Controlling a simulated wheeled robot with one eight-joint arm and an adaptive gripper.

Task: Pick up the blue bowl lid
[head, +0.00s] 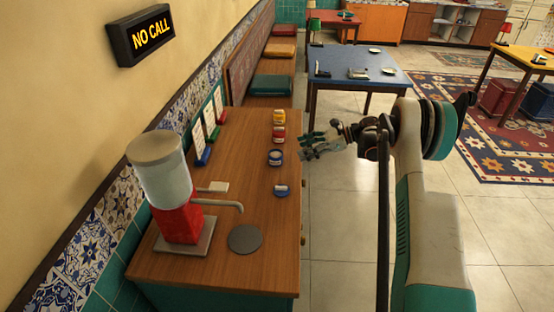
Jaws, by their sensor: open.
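A blue round container (275,157) stands on the wooden counter near its right edge. In front of it lies a smaller blue and white piece (281,190). I cannot tell which of these is or carries the blue bowl lid, as both are small in view. My gripper (304,146) is open and empty. It hangs just right of the counter's edge, level with the red and blue containers and apart from them.
A yellow jar (279,117) and a red jar (279,133) stand behind the blue container. A dispenser with a red base (181,222), its spout and a grey disc (244,238) occupy the counter's front. Coloured card stands (203,157) line the wall. The counter's middle is clear.

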